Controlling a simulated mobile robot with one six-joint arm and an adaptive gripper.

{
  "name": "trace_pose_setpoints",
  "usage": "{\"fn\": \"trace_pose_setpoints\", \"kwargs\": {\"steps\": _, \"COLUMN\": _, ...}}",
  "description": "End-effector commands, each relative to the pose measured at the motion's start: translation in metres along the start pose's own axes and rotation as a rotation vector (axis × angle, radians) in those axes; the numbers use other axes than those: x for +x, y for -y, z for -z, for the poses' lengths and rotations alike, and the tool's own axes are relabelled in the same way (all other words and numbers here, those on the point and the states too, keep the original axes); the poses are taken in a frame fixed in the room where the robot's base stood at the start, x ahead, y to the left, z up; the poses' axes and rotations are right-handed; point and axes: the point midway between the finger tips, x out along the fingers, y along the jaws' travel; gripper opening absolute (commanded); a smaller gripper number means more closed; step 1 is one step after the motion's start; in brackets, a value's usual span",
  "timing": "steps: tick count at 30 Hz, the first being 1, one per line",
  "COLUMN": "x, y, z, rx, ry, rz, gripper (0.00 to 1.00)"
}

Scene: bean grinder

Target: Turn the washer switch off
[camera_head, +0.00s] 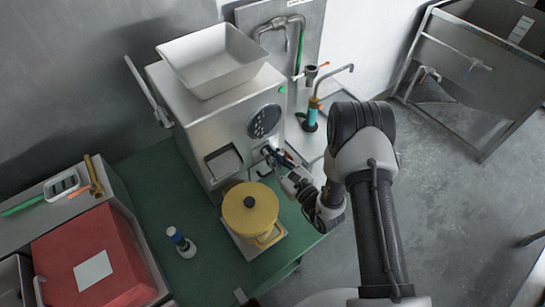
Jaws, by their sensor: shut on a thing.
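A boxy metal grinder (205,119) with a square hopper (212,60) on top stands on the green table. My gripper (276,160) reaches in from the right to the lower right of its front face. It is shut on a small switch-like part (268,150) there, mostly hidden by the fingers. I cannot tell from this view which way the switch is set. A round black dial (264,121) and a small green button (282,89) sit above it on the same face.
A yellow lidded pot (250,208) stands on a pale plate just below my gripper. A red box (88,262) is at lower left. The green table (205,275) is clear in front.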

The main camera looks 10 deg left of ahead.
Motion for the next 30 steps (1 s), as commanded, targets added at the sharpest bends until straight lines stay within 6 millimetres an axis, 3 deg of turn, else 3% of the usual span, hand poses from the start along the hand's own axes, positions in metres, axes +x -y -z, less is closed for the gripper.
{"fn": "trace_pose_setpoints", "kwargs": {"steps": 9, "x": -0.0003, "y": 0.0004, "z": 0.0008, "rx": 0.105, "ry": -0.002, "rz": 0.000, "gripper": 0.00}}
{"fn": "trace_pose_setpoints", "kwargs": {"steps": 24, "x": -0.0004, "y": 0.0004, "z": 0.0007, "rx": 0.121, "ry": -0.002, "rz": 0.000, "gripper": 0.00}}
{"fn": "trace_pose_setpoints", "kwargs": {"steps": 25, "x": -0.0003, "y": 0.0004, "z": 0.0007, "rx": 0.121, "ry": -0.002, "rz": 0.000, "gripper": 0.12}}
{"fn": "trace_pose_setpoints", "kwargs": {"steps": 30, "x": -0.0002, "y": 0.0004, "z": 0.0005, "rx": 0.120, "ry": -0.002, "rz": 0.000, "gripper": 0.23}}
